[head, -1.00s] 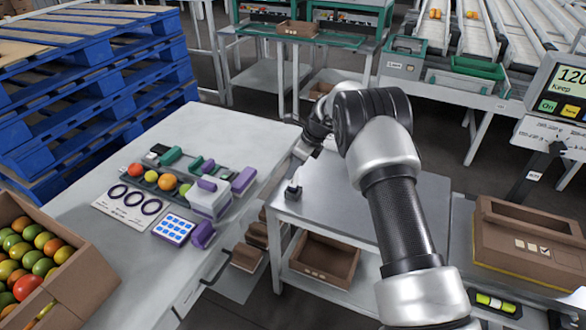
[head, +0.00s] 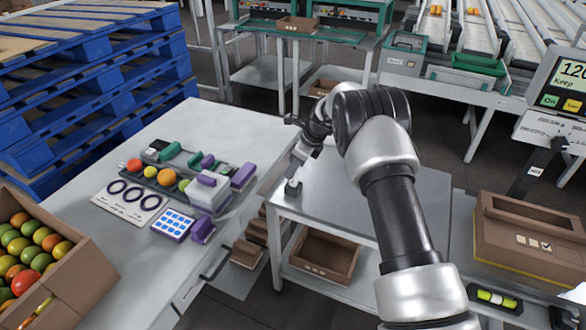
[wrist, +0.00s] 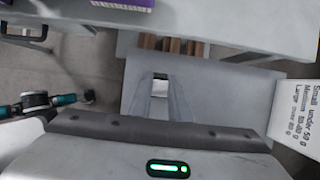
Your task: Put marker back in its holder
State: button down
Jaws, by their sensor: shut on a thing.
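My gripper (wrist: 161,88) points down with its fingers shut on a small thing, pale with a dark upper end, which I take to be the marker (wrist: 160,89). Only a short part of it shows between the fingertips. In the head view my gripper (head: 293,187) is at the left end of the grey metal table (head: 385,210), near the gap beside the white bench. There the held thing is too small to make out, and I cannot tell whether it touches the table. I cannot pick out a marker holder for sure in either view.
The white bench (head: 228,125) holds a purple-and-grey tomato sorting set, a card with rings (head: 130,197) and a blue-square pad (head: 172,225). A tomato crate (head: 75,285) stands at front left. A cardboard box (head: 528,240) is right. The metal table's middle is clear.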

jog(key=shift+f, duration=0.35)
jog(key=c, duration=1.6)
grip_release()
jog(key=c, duration=0.3)
jog(key=shift+r, duration=0.1)
jog(key=shift+r+p, duration=2.25)
jog(key=shift+r, duration=1.2)
